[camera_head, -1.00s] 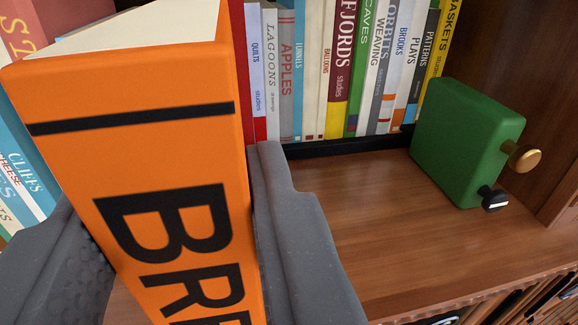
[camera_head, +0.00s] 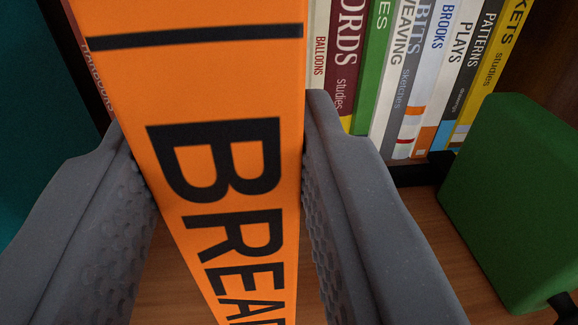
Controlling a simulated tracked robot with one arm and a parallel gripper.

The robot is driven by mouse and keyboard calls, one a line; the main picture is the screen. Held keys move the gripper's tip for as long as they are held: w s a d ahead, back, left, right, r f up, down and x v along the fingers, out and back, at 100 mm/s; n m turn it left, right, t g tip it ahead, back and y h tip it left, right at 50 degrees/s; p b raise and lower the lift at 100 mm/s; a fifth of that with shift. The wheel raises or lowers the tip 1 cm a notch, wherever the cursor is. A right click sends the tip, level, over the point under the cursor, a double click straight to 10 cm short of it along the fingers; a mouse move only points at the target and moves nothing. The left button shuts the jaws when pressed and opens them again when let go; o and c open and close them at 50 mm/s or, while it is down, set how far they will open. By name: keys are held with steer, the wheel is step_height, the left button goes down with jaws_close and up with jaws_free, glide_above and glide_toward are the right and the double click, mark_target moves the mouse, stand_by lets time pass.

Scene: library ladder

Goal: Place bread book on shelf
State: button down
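The bread book (camera_head: 235,85) is orange, with a black stripe and large black letters reading "BREA" on its spine. It stands in the middle of the view, slightly tilted, and its top runs out of frame. My gripper (camera_head: 215,130) is shut on it, one grey finger along each side of the spine. The shelf (camera_head: 450,235) is brown wood and shows below and to the right of the book. The book hides part of the row behind it, and I cannot tell whether its bottom rests on the shelf.
A row of upright books (camera_head: 415,75) stands behind and right of the bread book. A green block (camera_head: 520,200) with a dark knob stands on the shelf at the right. A dark teal surface (camera_head: 40,140) fills the left edge. Bare shelf shows between my gripper and the green block.

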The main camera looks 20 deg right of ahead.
mark_target(244, 260)
steer(key=shift+f+b, duration=0.9)
steer(key=shift+f, duration=0.9)
steer(key=shift+r, duration=0.1)
steer(key=c, duration=1)
jaws_free()
steer(key=shift+s, duration=0.3)
steer(key=p+v, duration=0.2)
steer(key=v, duration=0.9)
steer(key=shift+s+a+p, duration=0.1)
steer(key=shift+s+p, duration=0.1)
steer(key=shift+p, duration=0.1)
